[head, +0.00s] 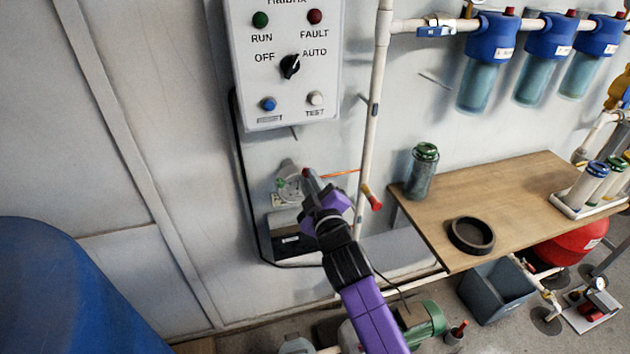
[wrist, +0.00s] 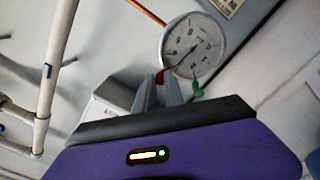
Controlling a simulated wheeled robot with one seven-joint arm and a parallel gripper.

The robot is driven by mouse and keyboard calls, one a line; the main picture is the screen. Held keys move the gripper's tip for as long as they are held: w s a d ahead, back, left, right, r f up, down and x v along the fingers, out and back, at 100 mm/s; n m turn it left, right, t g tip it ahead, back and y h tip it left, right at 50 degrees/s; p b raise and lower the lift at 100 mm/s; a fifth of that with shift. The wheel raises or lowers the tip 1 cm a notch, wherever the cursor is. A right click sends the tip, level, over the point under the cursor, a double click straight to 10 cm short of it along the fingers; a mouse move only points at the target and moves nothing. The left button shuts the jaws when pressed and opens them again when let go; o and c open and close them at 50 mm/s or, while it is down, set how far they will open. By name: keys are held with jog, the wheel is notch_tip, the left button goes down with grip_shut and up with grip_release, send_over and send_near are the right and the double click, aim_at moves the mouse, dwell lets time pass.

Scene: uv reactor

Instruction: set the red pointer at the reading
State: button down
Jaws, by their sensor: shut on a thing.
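The round white gauge (wrist: 207,62) is on the wall and fills the upper right of the wrist view. In the head view the gauge (head: 288,186) sits below the control box, partly behind my gripper. The red pointer (wrist: 160,76) reaches from the dial's middle to its rim, with its red end at my fingertips. A green pointer (wrist: 198,90) sticks out at the rim, to the right of the red one. My gripper (wrist: 159,84) is shut on the red pointer's end; the fingers partly hide the contact. My gripper (head: 307,174) also shows in the head view. The numbers are too small to read surely.
A grey control box (head: 286,60) hangs above the gauge. A white vertical pipe (head: 371,110) runs close to its right, with a thin orange line between. A wooden table (head: 520,195) with a green-lidded jar (head: 422,172) stands right. A blue tank (head: 60,290) is at the lower left.

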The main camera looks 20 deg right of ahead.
jog(key=shift+a+r+n, duration=0.1)
jog(key=shift+a+n, duration=0.4)
jog(key=shift+n, duration=0.3)
jog(key=c, duration=1.4)
grip_release()
jog(key=shift+s, duration=0.1)
jog(key=s, duration=0.7)
jog(key=shift+s, duration=0.3)
